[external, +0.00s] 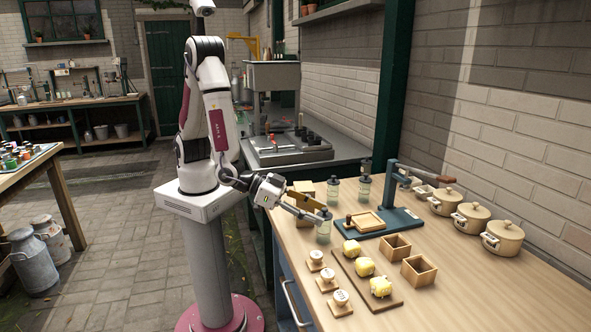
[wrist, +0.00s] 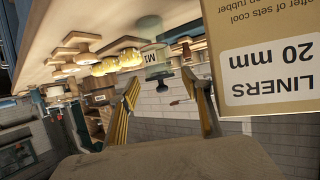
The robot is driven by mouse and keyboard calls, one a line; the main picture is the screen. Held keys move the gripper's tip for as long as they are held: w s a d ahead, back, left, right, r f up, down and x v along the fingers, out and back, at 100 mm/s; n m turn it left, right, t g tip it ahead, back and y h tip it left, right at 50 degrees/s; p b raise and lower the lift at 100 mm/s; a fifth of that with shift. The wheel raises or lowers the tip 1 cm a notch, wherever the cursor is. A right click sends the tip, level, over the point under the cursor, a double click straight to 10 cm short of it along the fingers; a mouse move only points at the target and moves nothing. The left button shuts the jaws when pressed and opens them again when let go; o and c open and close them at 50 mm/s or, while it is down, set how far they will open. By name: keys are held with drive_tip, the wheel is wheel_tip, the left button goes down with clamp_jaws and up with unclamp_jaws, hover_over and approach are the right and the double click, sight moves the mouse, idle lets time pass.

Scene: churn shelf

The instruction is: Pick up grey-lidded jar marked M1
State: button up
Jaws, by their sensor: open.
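The jar marked M1 (wrist: 156,57) appears upside down in the wrist view, with its label facing me and its grey lid toward the bottom of the picture. It stands beyond my open fingertips (wrist: 166,92), roughly between them in the picture, with nothing held. In the external view my gripper (external: 313,210) is low over the left part of the bench. A clear grey-lidded jar (external: 323,232) is close by its tip, partly hidden; its mark is unreadable there. Two similar jars (external: 333,190) (external: 364,190) stand farther back.
A tan box labelled LINERS 20 mm (wrist: 270,60) is close on the right in the wrist view. A blue-based lever press (external: 390,222) stands right of the jars. Butter pieces on a board (external: 392,300), stamps (external: 341,303) and wooden boxes (external: 418,271) occupy the front; pots (external: 503,238) line the wall.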

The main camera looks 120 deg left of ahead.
sight(324, 229)
wheel_tip(324, 229, down, 2)
drive_tip(key=shift+f, duration=0.1)
drive_tip(key=shift+x, duration=1.45)
drive_tip(key=shift+w, duration=0.1)
drive_tip(key=c, duration=1.3)
